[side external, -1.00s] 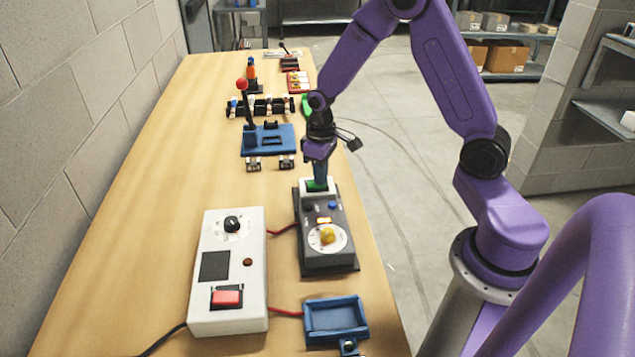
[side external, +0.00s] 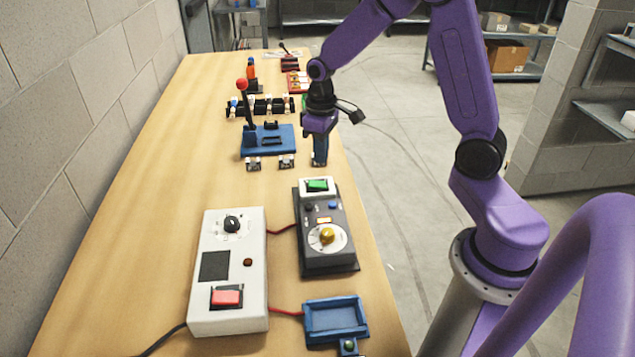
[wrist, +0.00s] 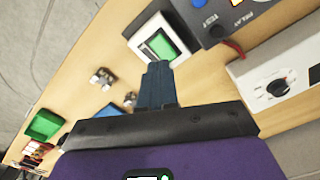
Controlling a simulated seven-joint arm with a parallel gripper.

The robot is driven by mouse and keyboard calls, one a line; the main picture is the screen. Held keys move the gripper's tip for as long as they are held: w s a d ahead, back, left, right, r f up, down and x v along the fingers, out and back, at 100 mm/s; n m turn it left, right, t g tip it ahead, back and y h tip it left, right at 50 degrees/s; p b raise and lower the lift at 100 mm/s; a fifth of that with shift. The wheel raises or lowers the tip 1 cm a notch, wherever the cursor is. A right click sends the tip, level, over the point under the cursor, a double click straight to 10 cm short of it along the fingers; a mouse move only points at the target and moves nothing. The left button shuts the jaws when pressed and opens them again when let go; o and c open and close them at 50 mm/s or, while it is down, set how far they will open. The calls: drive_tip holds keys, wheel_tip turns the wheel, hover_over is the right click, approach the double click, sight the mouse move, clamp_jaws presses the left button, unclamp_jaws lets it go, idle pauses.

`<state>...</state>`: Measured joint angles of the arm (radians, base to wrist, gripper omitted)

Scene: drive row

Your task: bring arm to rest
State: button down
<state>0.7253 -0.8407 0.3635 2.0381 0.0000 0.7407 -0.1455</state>
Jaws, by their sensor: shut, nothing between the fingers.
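My gripper (side external: 319,160) is shut and empty. In the side external view it hangs pointing down near the right edge of the table (side external: 150,220), beyond the grey control box (side external: 324,262). That box has a green rocker switch (side external: 317,185) at its far end, a yellow knob (side external: 327,236) and a blue button (side external: 332,206). The gripper is apart from the green switch. In the wrist view the shut fingers (wrist: 157,72) show just below the green switch (wrist: 161,46) in the picture.
A white box (side external: 228,270) with a black dial and red switch stands left of the grey box. A blue tray (side external: 336,319) lies in front. A blue lever base (side external: 280,139) with a red-knobbed lever stands left of my gripper.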

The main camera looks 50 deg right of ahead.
drive_tip(key=shift+r, duration=0.2)
drive_tip(key=s+a+r+n, duration=0.5)
drive_tip(key=s+a, duration=0.5)
drive_tip(key=s, duration=0.2)
drive_tip(key=s+r+n, duration=0.1)
drive_tip(key=s+n, duration=0.3)
drive_tip(key=s, duration=1)
drive_tip(key=shift+s+a+r+n, duration=0.15)
drive_tip(key=shift+a+r+n, duration=0.05)
drive_tip(key=shift+n, duration=0.1)
